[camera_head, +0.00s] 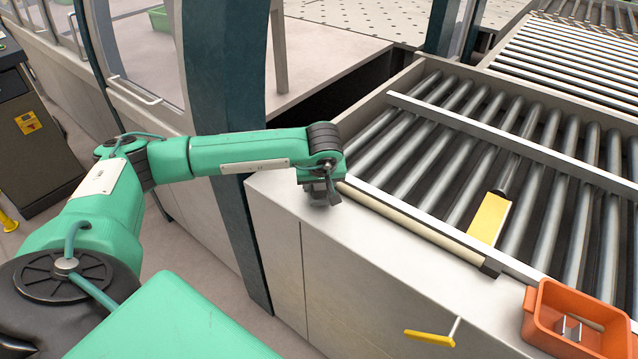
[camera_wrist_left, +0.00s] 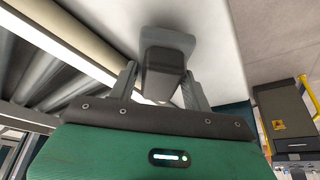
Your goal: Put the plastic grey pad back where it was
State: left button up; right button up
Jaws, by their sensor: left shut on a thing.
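A lighter grey rounded patch shows behind the block against the pale surface. Whether the pad touches the worktop is hard to tell. In the head view the gripper mostly hides the pad. My right gripper is not in view.
A roller bed (camera_head: 430,150) with metal rails lies right of the gripper. A yellow-topped piece (camera_head: 489,218) sits on it. The worktop between is clear.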

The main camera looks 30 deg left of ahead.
pick_arm(q)
jog(key=shift+f, duration=0.45)
jog(key=shift+f, duration=0.2)
jog(key=o, duration=0.9)
jog(key=shift+r, duration=0.1)
jog(key=shift+o, duration=0.2)
jog(key=shift+r, duration=0.1)
